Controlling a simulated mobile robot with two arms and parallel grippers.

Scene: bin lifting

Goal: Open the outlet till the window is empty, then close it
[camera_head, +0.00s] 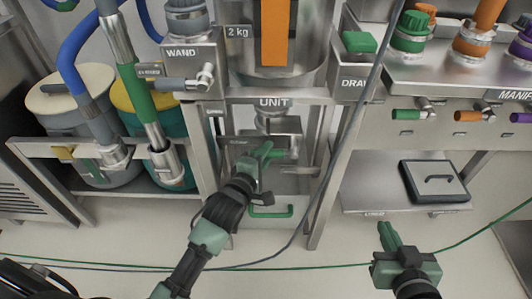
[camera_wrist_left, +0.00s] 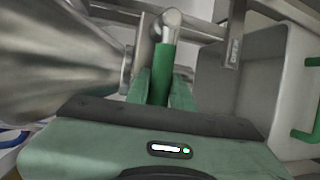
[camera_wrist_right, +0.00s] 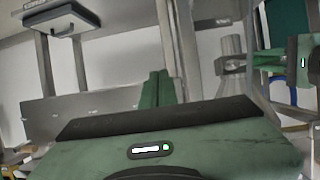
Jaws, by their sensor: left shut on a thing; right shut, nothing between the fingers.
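The hopper's window (camera_head: 275,32) shows orange in its visible part beside the "2 kg" label; its top is cut off. Below the "UNIT" label, the outlet (camera_head: 268,118) narrows over a metal bin with a green handle (camera_head: 270,211). My left gripper (camera_head: 262,153) is at the outlet, with its fingers shut around the green outlet handle (camera_wrist_left: 163,72). In the left wrist view the handle sticks out between the two fingers, beside the metal cone (camera_wrist_left: 70,55). My right gripper (camera_head: 388,236) is shut and empty, low at the right, touching nothing.
Two lidded drums (camera_head: 72,95) with hoses stand at the left. A wand (camera_head: 185,83) hangs by the frame. A manifold (camera_head: 460,72) with coloured valves is at the right, above a shelf with a black-rimmed lid (camera_head: 434,183). A cable crosses before the frame. Floor at front is open.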

